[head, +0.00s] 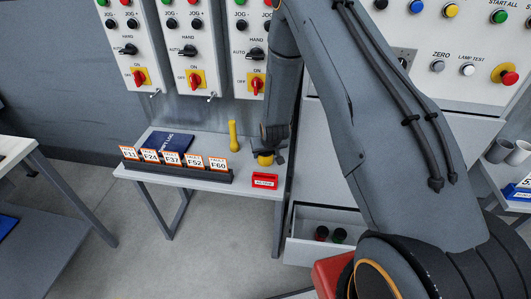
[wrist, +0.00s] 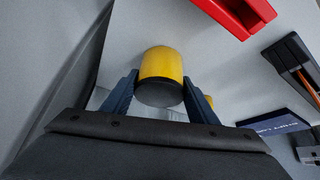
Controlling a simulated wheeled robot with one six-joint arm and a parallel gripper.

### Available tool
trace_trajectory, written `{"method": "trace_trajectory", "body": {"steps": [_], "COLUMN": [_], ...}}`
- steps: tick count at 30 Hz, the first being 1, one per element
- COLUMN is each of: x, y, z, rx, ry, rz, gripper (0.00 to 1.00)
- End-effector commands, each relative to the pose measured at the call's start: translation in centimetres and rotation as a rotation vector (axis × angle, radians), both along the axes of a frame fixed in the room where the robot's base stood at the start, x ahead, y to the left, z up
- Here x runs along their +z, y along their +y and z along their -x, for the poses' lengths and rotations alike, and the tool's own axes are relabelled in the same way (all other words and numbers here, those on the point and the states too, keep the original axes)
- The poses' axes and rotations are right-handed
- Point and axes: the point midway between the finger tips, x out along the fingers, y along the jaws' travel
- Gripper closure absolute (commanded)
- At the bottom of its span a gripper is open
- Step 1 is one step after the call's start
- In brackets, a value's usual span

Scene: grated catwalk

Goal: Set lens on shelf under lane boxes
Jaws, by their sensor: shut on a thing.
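The yellow lens (head: 265,160), a short cylinder with a dark end, is between the fingers of my gripper (head: 268,152). In the wrist view the lens (wrist: 162,64) sits between the two blue-grey fingers (wrist: 160,98), and my gripper is shut on it. The lens is over the right part of the pale shelf (head: 200,178), at or very near its surface; I cannot tell whether it touches. The lane boxes (head: 186,50), grey panels with knobs and switches, hang on the wall above the shelf.
A rack of numbered fault cards (head: 175,168) runs along the shelf's front, with a blue log book (head: 167,142) behind. A yellow upright object (head: 233,136) stands left of my gripper. A red holder (head: 264,181) is just in front. An open drawer (head: 310,250) holds red and green pieces.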

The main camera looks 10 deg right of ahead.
Motion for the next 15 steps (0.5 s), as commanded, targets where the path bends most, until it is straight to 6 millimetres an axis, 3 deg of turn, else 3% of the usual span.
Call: {"method": "trace_trajectory", "body": {"steps": [1, 4, 15], "x": [-0.20, -0.11, 0.23], "y": [0.00, 0.00, 0.01], "z": [0.01, 0.02, 0.03], "rx": [0.000, 0.000, 0.000], "ry": [0.001, 0.000, 0.000], "rz": [0.000, 0.000, 0.000], "gripper": [0.45, 0.28, 0.28]}}
